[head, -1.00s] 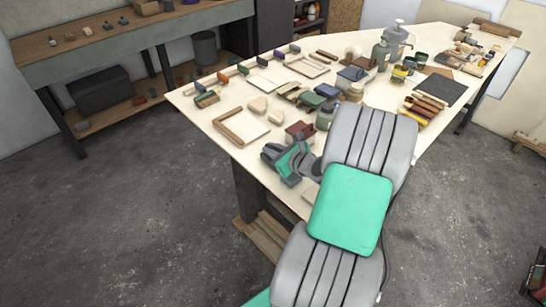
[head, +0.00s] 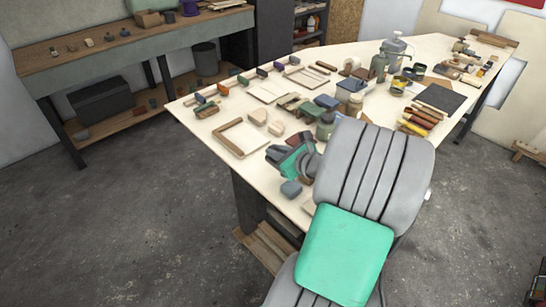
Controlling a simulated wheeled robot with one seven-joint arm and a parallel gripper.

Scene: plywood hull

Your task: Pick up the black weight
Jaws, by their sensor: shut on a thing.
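My gripper (head: 284,170) is over the near left edge of the pale worktable (head: 192,117), with its grey and green body seen from above and behind. A small dark blue-grey block (head: 291,188), which looks like the black weight, shows just below the gripper. My gripper is shut on it, though the contact of the fingertips is not clear from this view. The block appears against the table's near edge, and its height above the top is hard to tell.
A wood-edged board (head: 242,138) and pale rounded blocks (head: 258,117) lie left of the gripper. A green bottle (head: 326,125) stands close behind it. Several tools and boxes crowd the table further back. The floor (head: 130,220) at left is clear.

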